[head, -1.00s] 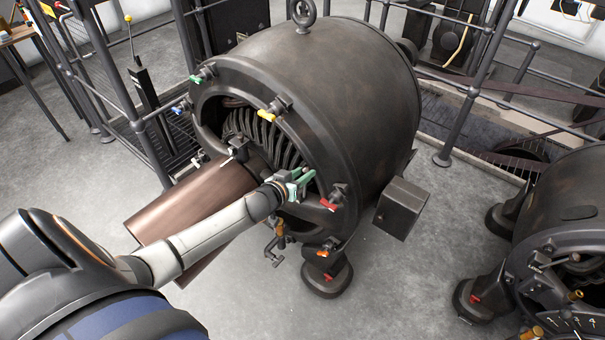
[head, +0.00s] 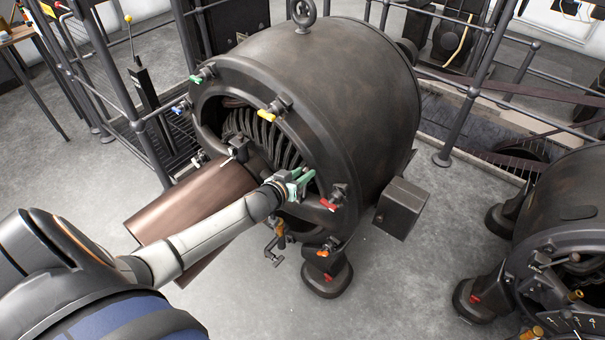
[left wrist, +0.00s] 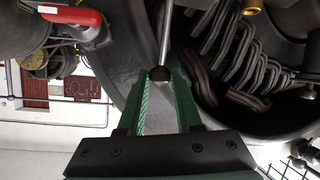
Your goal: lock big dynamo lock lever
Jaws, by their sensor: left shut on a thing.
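The big dynamo (head: 345,95) is a dark, rust-stained drum with an open front that shows bent conductors. My left gripper (head: 300,180) is at the right part of this opening. In the left wrist view, the green fingers of my left gripper (left wrist: 163,85) are shut on a lever (left wrist: 166,35), a thin metal rod with a dark ball knob at its end. The knob sits between the fingertips. In the head view the gripper hides most of this lever. My right gripper is not in view.
Coloured handles sit around the dynamo's front rim, among them a red one (head: 328,205) just right of my gripper and a yellow one (head: 266,115) above. A brown cylinder (head: 185,205) projects from the front, beside my left arm. A second dynamo (head: 570,200) stands at right.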

